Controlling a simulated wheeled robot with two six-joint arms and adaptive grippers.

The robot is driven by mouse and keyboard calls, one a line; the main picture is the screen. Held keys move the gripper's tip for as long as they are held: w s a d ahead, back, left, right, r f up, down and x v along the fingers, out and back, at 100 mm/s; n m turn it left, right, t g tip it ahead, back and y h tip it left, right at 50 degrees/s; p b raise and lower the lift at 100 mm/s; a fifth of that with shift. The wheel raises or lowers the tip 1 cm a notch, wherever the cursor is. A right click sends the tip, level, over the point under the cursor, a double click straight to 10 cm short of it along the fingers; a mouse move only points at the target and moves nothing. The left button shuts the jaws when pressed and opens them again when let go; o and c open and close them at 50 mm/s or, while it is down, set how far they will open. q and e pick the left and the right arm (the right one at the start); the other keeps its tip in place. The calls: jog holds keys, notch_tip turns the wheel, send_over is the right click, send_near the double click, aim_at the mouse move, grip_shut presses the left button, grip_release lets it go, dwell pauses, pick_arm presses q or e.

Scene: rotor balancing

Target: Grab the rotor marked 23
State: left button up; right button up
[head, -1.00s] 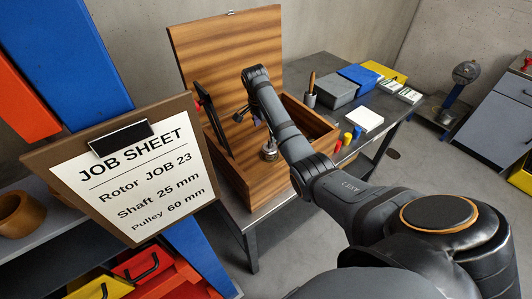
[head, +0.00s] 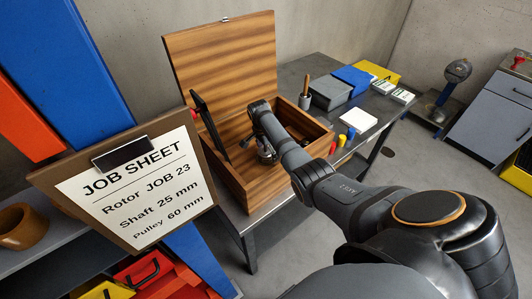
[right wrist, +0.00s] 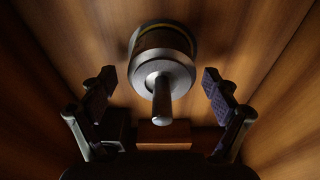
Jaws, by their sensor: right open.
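An open wooden box (head: 243,188) stands on the bench with its lid (head: 222,65) raised. A metal rotor (right wrist: 163,72) with a pale shaft end stands inside it in the right wrist view; it also shows under my gripper in the head view (head: 267,154). No number is readable on it. My right gripper (right wrist: 157,97) is open, with one finger on each side of the rotor's shaft in the picture and visible gaps on both sides. In the head view my right gripper (head: 261,139) reaches down into the box. My left gripper is out of view.
The job sheet (head: 135,190) reads Rotor JOB 23, Shaft 25 mm, Pulley 60 mm. A wooden block (right wrist: 164,134) lies near the rotor. The box walls surround the gripper. Bins (head: 352,77), a white box (head: 358,121) and coloured pegs (head: 341,140) stand right of the box.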

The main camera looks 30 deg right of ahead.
jog(key=shift+w+f, duration=0.1)
jog(key=shift+f, duration=0.05)
jog(key=shift+c, duration=0.5)
jog(key=c, duration=1.7)
grip_shut()
